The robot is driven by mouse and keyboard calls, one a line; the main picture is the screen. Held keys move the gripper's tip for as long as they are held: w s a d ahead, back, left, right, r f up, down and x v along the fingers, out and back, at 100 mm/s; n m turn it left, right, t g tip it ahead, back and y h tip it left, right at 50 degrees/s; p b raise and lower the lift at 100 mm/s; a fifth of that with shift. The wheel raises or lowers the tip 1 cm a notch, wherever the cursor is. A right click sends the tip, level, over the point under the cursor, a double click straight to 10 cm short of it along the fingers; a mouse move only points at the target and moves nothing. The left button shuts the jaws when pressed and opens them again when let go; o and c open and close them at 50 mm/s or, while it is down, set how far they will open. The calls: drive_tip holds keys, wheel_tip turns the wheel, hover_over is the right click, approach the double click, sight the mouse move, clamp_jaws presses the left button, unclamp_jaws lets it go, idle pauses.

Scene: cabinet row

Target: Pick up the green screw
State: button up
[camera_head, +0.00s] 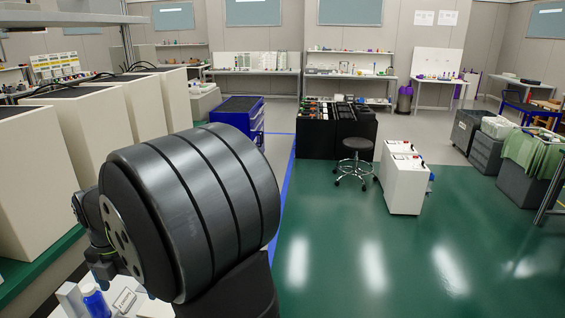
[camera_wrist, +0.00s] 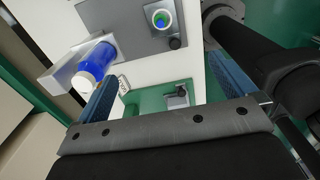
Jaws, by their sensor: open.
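No green screw can be made out for certain in either view. In the wrist view, a small round green ring (camera_wrist: 162,18) with a pale rim and blue inside sits on a grey plate near the top; I cannot tell whether it is the screw. My gripper (camera_wrist: 163,70) shows in the wrist view with its two blue fingers wide apart and nothing between them. The ring lies beyond the fingertips. In the head view, my large dark arm link hides much of the work area, and the fingers cannot be made out.
Tall beige boxes (camera_head: 95,125) stand left.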

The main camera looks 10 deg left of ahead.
idle(0.3)
drive_tip(key=c, duration=1)
drive_tip(key=f+m, duration=0.6)
drive_tip(key=m, duration=0.1)
drive_tip(key=f+m, duration=0.6)
drive_tip(key=m, duration=0.1)
drive_tip(key=f+m, duration=0.6)
drive_tip(key=m, duration=0.1)
drive_tip(key=shift+s+f+m, duration=0.3)
drive_tip(key=shift+f+m, duration=0.05)
drive_tip(key=shift+m, duration=0.05)
drive_tip(key=shift+w+f, duration=0.15)
drive_tip(key=shift+f, duration=1.2)
drive_tip(key=shift+w+f, duration=0.15)
drive_tip(key=shift+f, duration=1.15)
